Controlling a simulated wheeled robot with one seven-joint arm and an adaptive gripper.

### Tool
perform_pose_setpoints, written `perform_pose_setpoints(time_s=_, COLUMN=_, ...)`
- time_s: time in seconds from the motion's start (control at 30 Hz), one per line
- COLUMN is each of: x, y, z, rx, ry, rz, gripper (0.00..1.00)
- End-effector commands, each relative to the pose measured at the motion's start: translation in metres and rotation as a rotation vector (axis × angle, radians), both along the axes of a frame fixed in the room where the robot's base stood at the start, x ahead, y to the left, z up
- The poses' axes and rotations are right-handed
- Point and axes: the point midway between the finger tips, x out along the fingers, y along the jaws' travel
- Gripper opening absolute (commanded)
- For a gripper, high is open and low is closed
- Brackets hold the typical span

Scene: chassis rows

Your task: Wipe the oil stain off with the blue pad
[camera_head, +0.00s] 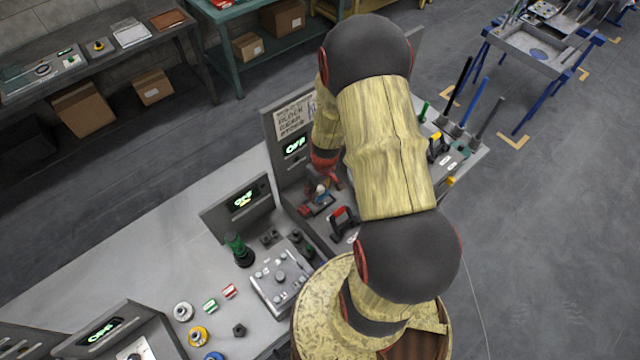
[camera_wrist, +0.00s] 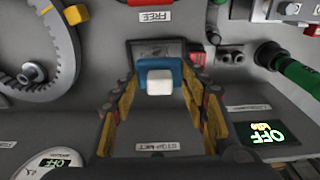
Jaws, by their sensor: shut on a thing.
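My gripper (camera_wrist: 160,84) is shut on the blue pad (camera_wrist: 174,66) in the wrist view. The pad has a white block on its near side, facing the camera. Yellow and dark fingers flank it. A dark framed rectangle (camera_wrist: 143,48) lies behind the pad on the grey panel; the pad covers part of it. I cannot tell whether the pad touches it. I cannot make out an oil stain. In the head view my gripper (camera_head: 320,197) is low over the grey bench panel, partly hidden by my arm; a small blue and white patch shows there.
In the wrist view a toothed ring (camera_wrist: 40,62) with a yellow block stands left, and a green handle (camera_wrist: 298,74) right. A lit OFF display (camera_wrist: 265,133) is at lower right. In the head view an upright sign panel (camera_head: 293,118) and a knobbed box (camera_head: 280,280) stand near my gripper.

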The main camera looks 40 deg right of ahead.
Motion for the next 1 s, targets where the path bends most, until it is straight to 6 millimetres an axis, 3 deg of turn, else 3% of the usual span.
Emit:
perform_pose_setpoints(time_s=0.27, x=0.007, y=-0.005, z=-0.010, rx=-0.001, ry=0.001, rz=0.001, gripper=0.00)
perform_pose_setpoints(time_s=0.73, x=0.007, y=-0.006, z=-0.050, rx=-0.002, ry=0.000, rz=0.000, gripper=0.00)
perform_pose_setpoints(time_s=1.0, x=0.007, y=-0.006, z=-0.055, rx=-0.002, ry=0.000, rz=0.001, gripper=0.00)
